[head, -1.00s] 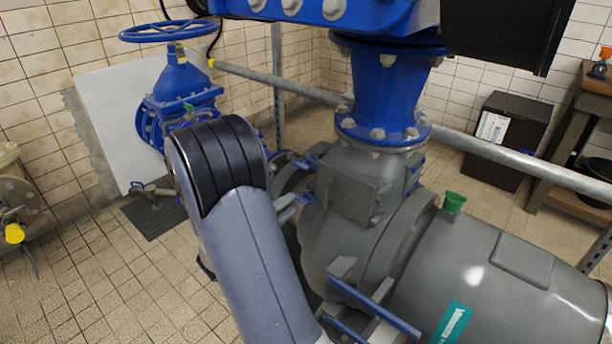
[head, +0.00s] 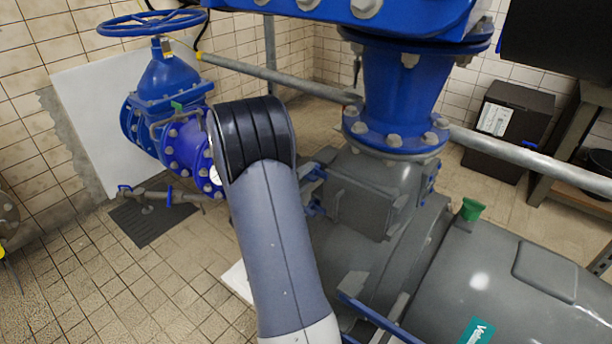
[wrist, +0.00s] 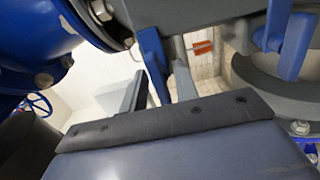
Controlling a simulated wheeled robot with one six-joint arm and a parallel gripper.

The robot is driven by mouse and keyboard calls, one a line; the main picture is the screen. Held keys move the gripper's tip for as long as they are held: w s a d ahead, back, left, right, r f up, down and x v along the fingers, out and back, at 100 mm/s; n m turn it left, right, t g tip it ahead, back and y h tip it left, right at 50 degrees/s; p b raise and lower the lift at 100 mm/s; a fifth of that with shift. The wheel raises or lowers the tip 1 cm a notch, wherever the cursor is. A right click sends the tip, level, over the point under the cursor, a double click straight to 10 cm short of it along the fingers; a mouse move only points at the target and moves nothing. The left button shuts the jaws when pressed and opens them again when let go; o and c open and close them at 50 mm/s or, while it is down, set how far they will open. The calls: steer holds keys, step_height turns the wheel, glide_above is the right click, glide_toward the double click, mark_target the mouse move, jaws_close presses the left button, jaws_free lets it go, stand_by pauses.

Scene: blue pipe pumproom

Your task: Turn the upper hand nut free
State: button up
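In the wrist view, the two grey fingers of my gripper (wrist: 160,88) stand apart, with a flat blue bar (wrist: 151,55), likely a hand nut's wing, seen between them. I cannot tell whether the fingers touch it. A grey rod stands just right of the bar. Another blue handle (wrist: 291,45) shows farther right. In the head view, small blue handles sit on the grey pump casing, one higher (head: 314,172) and one lower (head: 313,209), close to the right of my arm. Which one the gripper faces is unclear. My arm hides the gripper there.
The grey pump (head: 500,275) fills the right, with a blue flanged pipe (head: 400,95) above it. A blue valve (head: 170,85) with a handwheel (head: 152,22) stands at left. A grey rail (head: 520,155) crosses behind. Tiled floor (head: 120,285) is clear at lower left.

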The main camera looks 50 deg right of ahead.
jaws_close()
steer(key=n+b, duration=0.1)
steer(key=n, duration=0.2)
steer(key=shift+f+n, duration=0.1)
steer(key=shift+n, duration=0.3)
steer(key=n, duration=0.3)
steer(key=shift+n, duration=0.3)
steer(key=n+p, duration=0.1)
steer(key=n, duration=0.4)
steer(key=shift+n+p, duration=1.25)
steer(key=shift+n, duration=1.55)
